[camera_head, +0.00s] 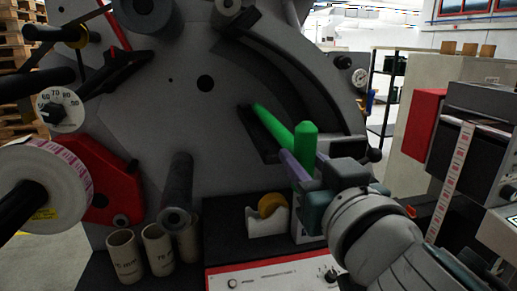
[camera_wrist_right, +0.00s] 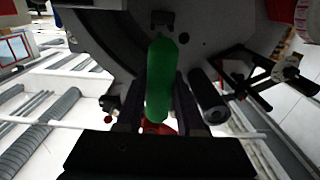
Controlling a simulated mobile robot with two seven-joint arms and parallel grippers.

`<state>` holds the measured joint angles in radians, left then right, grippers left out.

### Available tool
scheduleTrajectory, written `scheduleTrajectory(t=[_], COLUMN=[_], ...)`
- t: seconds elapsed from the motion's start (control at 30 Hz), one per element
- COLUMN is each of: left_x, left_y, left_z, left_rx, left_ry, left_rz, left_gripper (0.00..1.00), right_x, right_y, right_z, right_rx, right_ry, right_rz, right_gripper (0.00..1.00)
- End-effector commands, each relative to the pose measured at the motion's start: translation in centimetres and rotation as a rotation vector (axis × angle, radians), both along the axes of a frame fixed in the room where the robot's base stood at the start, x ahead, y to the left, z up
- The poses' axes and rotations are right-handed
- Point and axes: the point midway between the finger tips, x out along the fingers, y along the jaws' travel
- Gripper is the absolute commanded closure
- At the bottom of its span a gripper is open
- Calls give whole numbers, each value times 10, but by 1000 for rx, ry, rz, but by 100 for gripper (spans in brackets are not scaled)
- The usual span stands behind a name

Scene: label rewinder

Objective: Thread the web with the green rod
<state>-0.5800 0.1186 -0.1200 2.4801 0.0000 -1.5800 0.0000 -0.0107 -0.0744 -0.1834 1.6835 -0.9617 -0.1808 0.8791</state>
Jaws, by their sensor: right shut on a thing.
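The green rod (camera_head: 305,146) is in my right gripper (camera_head: 308,172), in front of the machine's grey face. It shows an upright rounded part and a slanting part that reaches up and left to a dark slot in the panel. Whether its tip touches the panel I cannot tell. In the right wrist view the green rod (camera_wrist_right: 160,75) stands between the two dark fingers of the right gripper (camera_wrist_right: 157,112). A roll of printed labels (camera_head: 70,178) sits on a black spindle at the left. No web shows at the rod. My left gripper is out of view.
A dark grey roller (camera_head: 177,188) sticks out left of the gripper. Below stand several cardboard cores (camera_head: 124,257) and a tape dispenser (camera_head: 267,218) with yellow tape. A printer (camera_head: 470,150) with a hanging label strip is at the right.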

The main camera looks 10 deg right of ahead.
Motion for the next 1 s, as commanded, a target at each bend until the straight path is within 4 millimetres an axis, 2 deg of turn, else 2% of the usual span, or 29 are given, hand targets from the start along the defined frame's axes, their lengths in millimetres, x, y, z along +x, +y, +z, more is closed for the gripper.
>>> scheduleTrajectory(t=[0.47, 1.0], left_x=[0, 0], left_y=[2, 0], left_z=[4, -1], left_rx=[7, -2], left_ry=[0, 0], left_rz=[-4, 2], left_gripper=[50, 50], right_x=[-54, -113], right_y=[-2, -4], right_z=[0, -1], right_rx=[0, 0], right_ry=[1, 1], right_rz=[-2, -1], right_gripper=[100, 100])
